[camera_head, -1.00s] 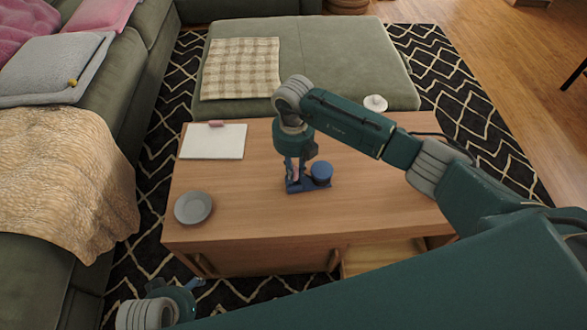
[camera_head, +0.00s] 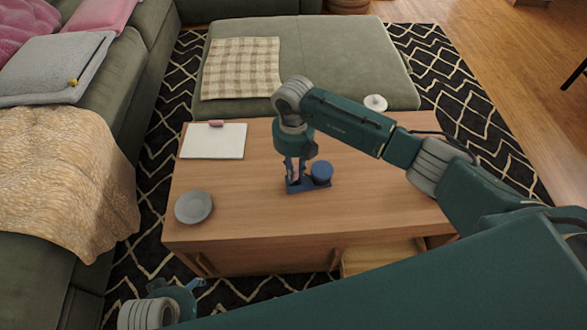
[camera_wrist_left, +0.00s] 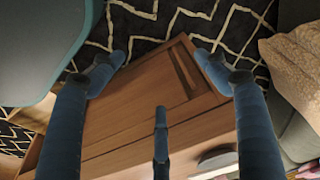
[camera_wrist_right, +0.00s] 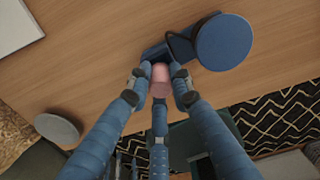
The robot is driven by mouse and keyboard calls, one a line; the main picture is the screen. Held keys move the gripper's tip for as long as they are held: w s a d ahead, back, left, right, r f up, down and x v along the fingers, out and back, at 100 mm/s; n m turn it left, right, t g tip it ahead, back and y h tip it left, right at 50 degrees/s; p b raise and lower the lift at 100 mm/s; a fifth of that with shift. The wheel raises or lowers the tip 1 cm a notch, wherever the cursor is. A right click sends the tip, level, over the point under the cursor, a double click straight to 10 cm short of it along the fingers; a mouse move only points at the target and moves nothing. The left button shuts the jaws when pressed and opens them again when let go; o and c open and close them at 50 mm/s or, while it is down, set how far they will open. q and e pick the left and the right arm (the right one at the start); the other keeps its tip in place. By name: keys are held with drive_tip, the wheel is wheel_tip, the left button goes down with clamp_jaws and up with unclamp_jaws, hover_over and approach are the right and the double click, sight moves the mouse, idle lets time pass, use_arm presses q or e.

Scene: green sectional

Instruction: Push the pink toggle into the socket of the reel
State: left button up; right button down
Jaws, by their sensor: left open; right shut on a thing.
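The blue reel (camera_head: 321,173) sits on the wooden table, with a round drum at the right of a flat blue base (camera_head: 312,188). It also shows in the right wrist view (camera_wrist_right: 224,42). My right gripper (camera_head: 294,178) points down over the left end of the base. Its fingers (camera_wrist_right: 160,84) are shut on the pink toggle (camera_wrist_right: 160,76), which stands between them at the base's end. The socket is hidden, so I cannot tell how deep the toggle sits. My left gripper (camera_wrist_left: 163,68) is open and empty, low in front of the table.
The table (camera_head: 250,215) carries a grey plate (camera_head: 193,207) at left and a white notepad (camera_head: 213,142) with a small pink-brown item (camera_head: 216,124) at the back left. A green ottoman (camera_head: 330,60) stands behind. The table top right of the reel is clear.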

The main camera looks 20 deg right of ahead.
use_arm(q)
drive_tip(key=shift+f, duration=0.15)
drive_tip(key=shift+w+d, duration=0.1)
idle(0.3)
drive_tip(key=shift+w, duration=0.1)
drive_tip(key=shift+s+f, duration=0.25)
drive_tip(key=shift+f, duration=0.05)
drive_tip(key=shift+w+r, duration=0.1)
idle(0.4)
drive_tip(key=shift+f, duration=0.3)
use_arm(e)
drive_tip(key=shift+f, duration=0.1)
